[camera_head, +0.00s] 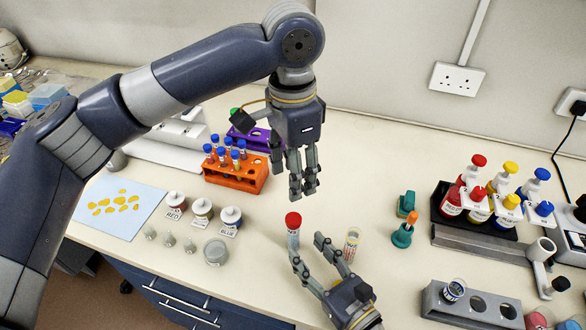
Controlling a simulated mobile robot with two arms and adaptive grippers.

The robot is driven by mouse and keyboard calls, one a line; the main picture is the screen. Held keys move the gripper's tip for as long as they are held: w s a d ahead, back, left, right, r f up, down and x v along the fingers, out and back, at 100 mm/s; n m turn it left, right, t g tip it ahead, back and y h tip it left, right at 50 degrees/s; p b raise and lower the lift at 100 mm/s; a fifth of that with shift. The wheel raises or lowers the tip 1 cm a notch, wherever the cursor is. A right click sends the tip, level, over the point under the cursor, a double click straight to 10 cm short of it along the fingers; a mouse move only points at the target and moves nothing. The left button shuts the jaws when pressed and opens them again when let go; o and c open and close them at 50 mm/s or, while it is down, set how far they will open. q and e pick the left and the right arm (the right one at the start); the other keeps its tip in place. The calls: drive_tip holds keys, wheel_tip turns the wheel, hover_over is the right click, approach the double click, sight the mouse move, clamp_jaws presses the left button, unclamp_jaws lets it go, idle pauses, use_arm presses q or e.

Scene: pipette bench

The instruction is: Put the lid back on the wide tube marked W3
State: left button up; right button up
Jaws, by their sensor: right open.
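My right gripper (312,245) is open, low over the bench and reaching in from the bottom. A red-capped tube (293,229) is upright at its left fingertip; I cannot tell whether they touch. A clear, wide-looking tube (352,243) with a yellowish rim stands just right of the other finger. Its marking is unreadable, and I cannot tell whether it is W3. My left gripper (303,190) points down above and behind the red-capped tube, with nothing visible in it; its fingers look close together. No loose lid can be made out with certainty.
An orange rack (236,180) of blue-capped tubes stands behind left. Labelled jars (203,208) and a blue mat (118,207) lie left. A grey holed block (470,308), a green stand (402,236) and a bottle tray (446,218) are right. Bare bench lies behind the tubes.

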drive_tip(key=shift+v, duration=2.2)
